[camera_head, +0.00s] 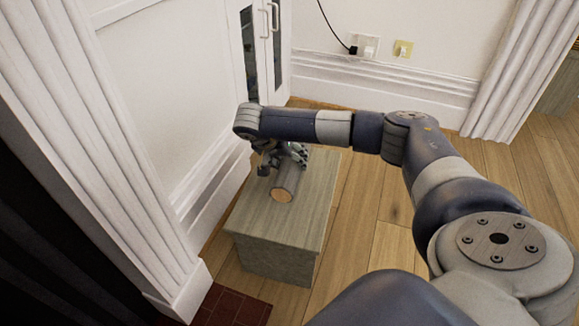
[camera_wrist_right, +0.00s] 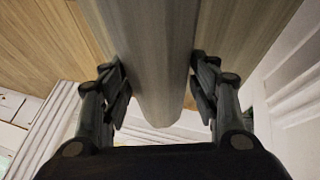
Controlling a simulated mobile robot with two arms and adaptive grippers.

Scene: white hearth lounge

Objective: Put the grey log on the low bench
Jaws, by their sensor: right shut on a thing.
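The grey log (camera_head: 285,189), with a pale round cut end facing me, is at the top of the low bench (camera_head: 265,222) in the head view. I cannot tell whether it rests on the bench or hangs just above it. My right gripper (camera_head: 282,162) is over the log's far part, its fingers shut on it. In the right wrist view the log (camera_wrist_right: 147,60) runs between the two fingers (camera_wrist_right: 158,88), one on each side. The bench top (camera_wrist_right: 237,35) shows beyond it. My left gripper is not in view.
White panelling (camera_head: 165,85) and a fluted white pilaster (camera_head: 95,140) stand left of the bench. Dark red tiles (camera_head: 232,306) lie in front of it. Glass-panelled white doors (camera_head: 262,50) stand behind. Wooden floor (camera_head: 372,225) is open to the right, partly under my arm.

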